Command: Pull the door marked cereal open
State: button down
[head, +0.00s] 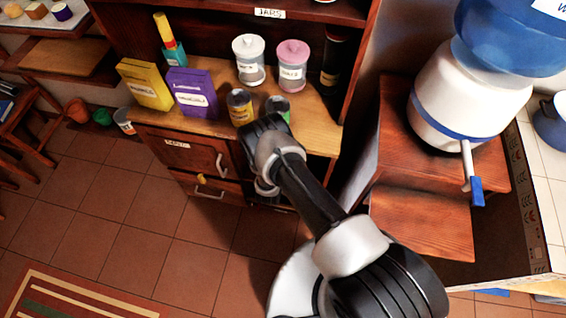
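The dark wood cabinet door (178,152) is on the front of the low cupboard, left of my arm. It bears a small white label too blurred to read surely, and a pale curved handle (221,163) near its right edge. The door looks shut. My arm reaches in from the lower right, and its wrist is bent down in front of the cupboard, right of the handle. My gripper fingers do not show; the arm's own links seem to hide them. I cannot tell if anything touches the handle.
A drawer with a handle (208,192) sits below the door. The countertop holds a yellow box (145,85), a purple box (193,93), cans and jars. A wooden stand with a water dispenser (440,100) is at right. Tiled floor (150,230) before the door is clear.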

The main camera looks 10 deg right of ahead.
aim_at(210, 154)
jog(key=k+j, duration=0.25)
jog(key=k, duration=0.2)
jog(key=k+j, duration=0.25)
jog(key=k, duration=0.25)
